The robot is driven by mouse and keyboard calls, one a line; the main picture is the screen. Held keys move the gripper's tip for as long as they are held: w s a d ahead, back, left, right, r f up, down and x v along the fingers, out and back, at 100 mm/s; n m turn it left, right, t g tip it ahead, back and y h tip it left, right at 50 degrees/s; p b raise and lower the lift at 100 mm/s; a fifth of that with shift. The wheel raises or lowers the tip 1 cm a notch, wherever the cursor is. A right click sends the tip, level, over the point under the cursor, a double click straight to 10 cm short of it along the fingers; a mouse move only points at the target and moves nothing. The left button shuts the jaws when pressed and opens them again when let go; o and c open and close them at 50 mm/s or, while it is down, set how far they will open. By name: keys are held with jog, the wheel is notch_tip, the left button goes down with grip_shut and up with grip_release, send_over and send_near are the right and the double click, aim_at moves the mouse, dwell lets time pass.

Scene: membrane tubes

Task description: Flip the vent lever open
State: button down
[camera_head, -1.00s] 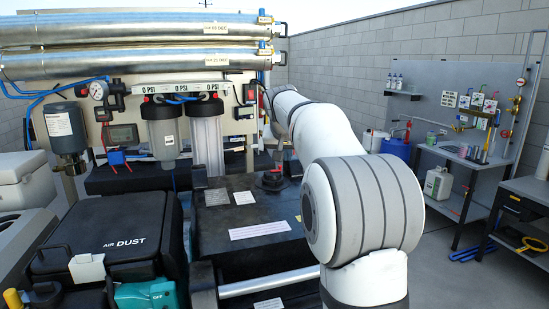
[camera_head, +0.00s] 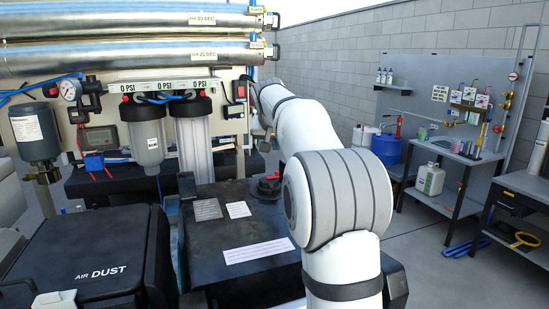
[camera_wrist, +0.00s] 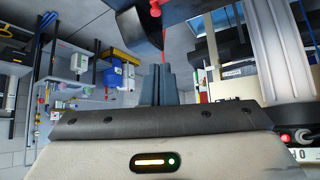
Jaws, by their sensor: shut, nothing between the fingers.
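My gripper (camera_wrist: 157,84) shows in the wrist view with its two dark fingers together and nothing between them. A thin red rod with a rounded red end (camera_wrist: 155,9) stands just above the fingertips in that picture; I cannot tell if it is the vent lever or whether the fingers touch it. In the head view, a black round fitting with a red part (camera_head: 269,186) sits on the dark tank top, left of my arm. No lever is clearly identifiable there. My arm's far end is by the panel's right edge, and my fingers cannot be made out.
Steel membrane tubes (camera_head: 130,50) run across the top. Below them are a clear filter housing (camera_head: 194,140), a grey one (camera_head: 146,135) and a gauge (camera_head: 70,90). A black dust case (camera_head: 90,250) fills the lower left. A workbench (camera_head: 455,150) stands right, with open floor before it.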

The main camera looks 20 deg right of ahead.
jog(key=p+x, duration=0.3)
jog(key=x, duration=0.6)
jog(key=shift+w+d+f, duration=0.1)
jog(key=shift+f, duration=0.05)
jog(key=s, duration=0.1)
jog(key=s+a, duration=0.1)
jog(key=s, duration=0.1)
jog(key=shift+a+p, duration=0.3)
jog(key=shift+p, duration=0.1)
jog(key=shift+s+a+f, duration=0.1)
jog(key=shift+s+f, duration=0.05)
jog(key=shift+s, duration=0.05)
jog(key=shift+f, duration=0.2)
jog(key=shift+s+r, duration=0.1)
jog(key=shift+s+b, duration=0.1)
jog(key=shift+b, duration=0.6)
